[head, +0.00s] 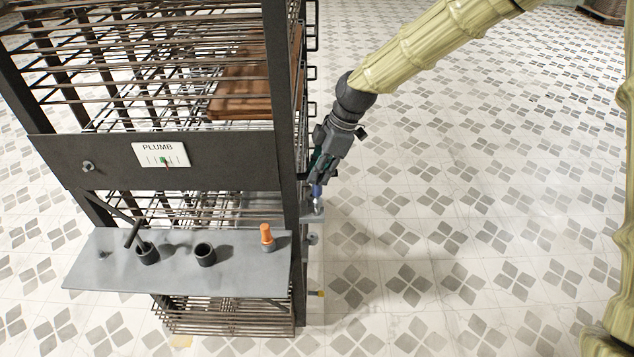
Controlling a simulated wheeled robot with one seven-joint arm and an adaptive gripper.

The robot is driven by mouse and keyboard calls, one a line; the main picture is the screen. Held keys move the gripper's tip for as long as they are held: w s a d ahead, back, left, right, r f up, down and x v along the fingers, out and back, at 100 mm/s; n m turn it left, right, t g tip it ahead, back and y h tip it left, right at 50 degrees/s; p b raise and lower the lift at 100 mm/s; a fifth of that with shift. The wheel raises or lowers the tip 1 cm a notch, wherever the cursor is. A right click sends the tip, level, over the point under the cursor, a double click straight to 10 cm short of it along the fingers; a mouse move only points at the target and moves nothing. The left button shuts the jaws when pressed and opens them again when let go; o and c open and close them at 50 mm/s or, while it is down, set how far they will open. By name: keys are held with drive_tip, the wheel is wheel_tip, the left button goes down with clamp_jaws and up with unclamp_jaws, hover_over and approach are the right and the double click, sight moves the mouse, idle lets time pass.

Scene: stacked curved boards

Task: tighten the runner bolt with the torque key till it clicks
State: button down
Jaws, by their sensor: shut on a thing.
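My gripper (318,178) is at the right side of the dark metal rack, low beside its front right post. It is shut on a small tool with a blue and teal handle (317,190), which looks like the torque key. The tool points down, and its pale metal tip is close to a grey ledge (313,217) at the rack's side. I cannot tell whether the tip touches a bolt there. A small round bolt-like fitting (312,239) shows just below the ledge. The fingers hide most of the tool's handle.
A grey shelf (190,284) on the rack's front carries two black cups, one with a dark T-handled tool (132,234), and an orange-topped piece (267,236). A PLUMB gauge (161,155) is above. Brown boards (240,90) lie in the rack. The tiled floor at right is clear.

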drive_tip(key=shift+r+p, duration=1.4)
drive_tip(key=shift+r, duration=1)
drive_tip(key=shift+f, duration=0.1)
